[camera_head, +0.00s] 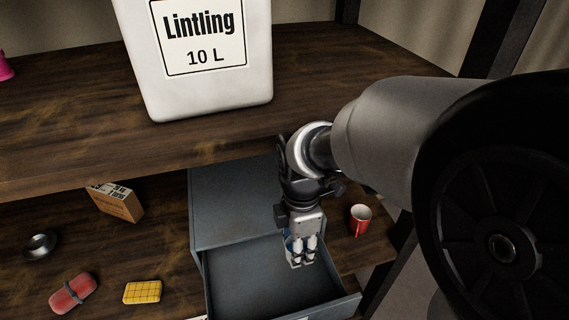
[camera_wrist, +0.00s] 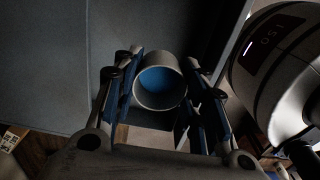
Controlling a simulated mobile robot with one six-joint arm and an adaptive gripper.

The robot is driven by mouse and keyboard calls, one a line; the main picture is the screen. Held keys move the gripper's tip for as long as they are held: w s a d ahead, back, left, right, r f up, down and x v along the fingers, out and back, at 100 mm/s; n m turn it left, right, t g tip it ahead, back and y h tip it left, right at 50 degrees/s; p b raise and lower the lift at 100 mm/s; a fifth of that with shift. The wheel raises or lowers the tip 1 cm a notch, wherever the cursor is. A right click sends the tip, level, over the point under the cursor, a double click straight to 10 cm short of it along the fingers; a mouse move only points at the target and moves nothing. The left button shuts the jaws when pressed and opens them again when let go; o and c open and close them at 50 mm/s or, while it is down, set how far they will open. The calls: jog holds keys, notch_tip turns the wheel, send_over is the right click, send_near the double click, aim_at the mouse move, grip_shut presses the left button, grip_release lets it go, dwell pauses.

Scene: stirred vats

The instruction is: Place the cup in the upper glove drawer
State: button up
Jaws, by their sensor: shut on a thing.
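My gripper (camera_head: 303,252) points down and is shut on a small cup (camera_head: 290,256), pale grey outside and blue inside. In the wrist view the cup (camera_wrist: 160,84) sits between the two fingers (camera_wrist: 160,98), with its open mouth and blue inside showing. In the head view it is partly hidden behind the fingers. A grey drawer (camera_head: 250,285) is pulled out from a grey cabinet (camera_head: 230,205). The cup is over the right back part of this drawer; whether it touches the floor, I cannot tell. The drawer's visible inside is otherwise empty.
A red mug (camera_head: 360,220) stands on the lower shelf right of the cabinet. A white jug (camera_head: 205,85) stands on the upper shelf (camera_head: 330,65). On the left lie a cardboard box (camera_head: 115,202), a metal ring (camera_head: 40,246), a red case (camera_head: 73,293) and a yellow block (camera_head: 142,292).

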notch_tip(320, 180, down, 16)
jog(key=b, duration=0.4)
jog(key=shift+r, duration=0.25)
jog(key=shift+f, duration=0.15)
jog(key=o, duration=1.1)
